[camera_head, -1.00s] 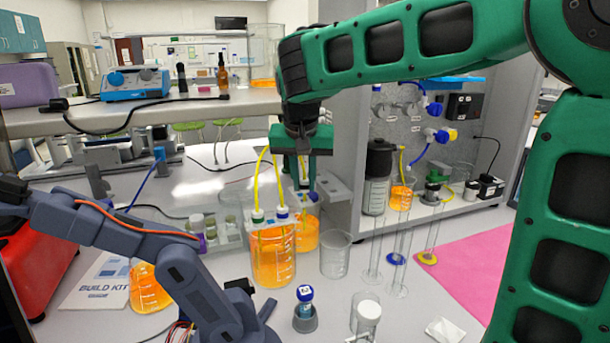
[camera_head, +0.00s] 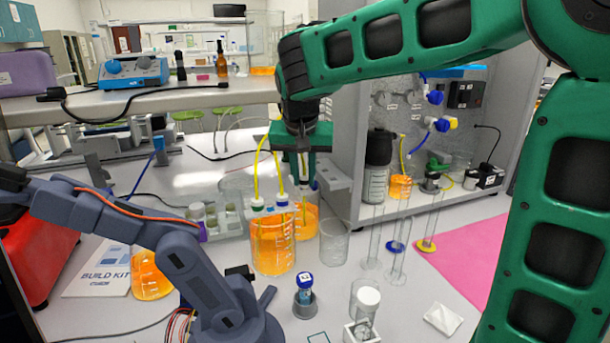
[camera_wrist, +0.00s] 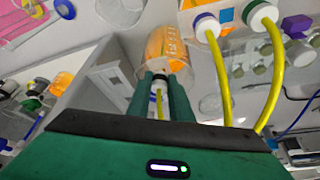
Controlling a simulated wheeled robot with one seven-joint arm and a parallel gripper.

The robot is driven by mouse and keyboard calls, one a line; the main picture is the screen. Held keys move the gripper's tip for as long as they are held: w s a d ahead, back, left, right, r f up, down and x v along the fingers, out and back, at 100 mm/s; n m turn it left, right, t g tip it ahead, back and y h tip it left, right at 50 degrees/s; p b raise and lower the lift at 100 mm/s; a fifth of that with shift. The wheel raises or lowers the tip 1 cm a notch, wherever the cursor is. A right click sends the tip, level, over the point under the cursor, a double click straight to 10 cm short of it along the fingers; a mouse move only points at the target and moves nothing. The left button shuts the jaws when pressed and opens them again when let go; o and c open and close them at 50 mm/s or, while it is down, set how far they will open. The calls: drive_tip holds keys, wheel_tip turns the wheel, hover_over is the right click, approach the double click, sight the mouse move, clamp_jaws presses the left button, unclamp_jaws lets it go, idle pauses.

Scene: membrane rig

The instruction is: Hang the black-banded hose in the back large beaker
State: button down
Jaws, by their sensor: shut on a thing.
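My gripper (camera_head: 303,178) points down over the back large beaker (camera_head: 307,222), which holds orange liquid. In the wrist view my gripper (camera_wrist: 163,82) is shut on the white, dark-ringed fitting of the black-banded hose (camera_wrist: 159,88). Yellow tube shows below the fitting between the fingers. The back beaker (camera_wrist: 160,46) lies just beyond the fingertips; I cannot tell whether the hose touches its rim. The front large beaker (camera_head: 272,255), also with orange liquid, has two yellow hoses at its rim: green-banded (camera_head: 257,204) and blue-banded (camera_head: 282,201). It partly hides the back beaker.
An empty clear beaker (camera_head: 334,242) stands right of the back beaker. A rack of small vials (camera_head: 215,220) is to the left. Tall clear cylinders (camera_head: 398,245) stand to the right. A grey-blue second arm (camera_head: 150,240) reaches across the front left.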

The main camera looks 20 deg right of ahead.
drive_tip(key=shift+f, duration=0.15)
idle(0.3)
drive_tip(key=c, duration=1.5)
unclamp_jaws()
drive_tip(key=v, duration=1)
drive_tip(key=shift+s+a+r, duration=0.1)
drive_tip(key=shift+s+r, duration=0.1)
drive_tip(key=shift+r, duration=0.15)
drive_tip(key=shift+f, duration=0.2)
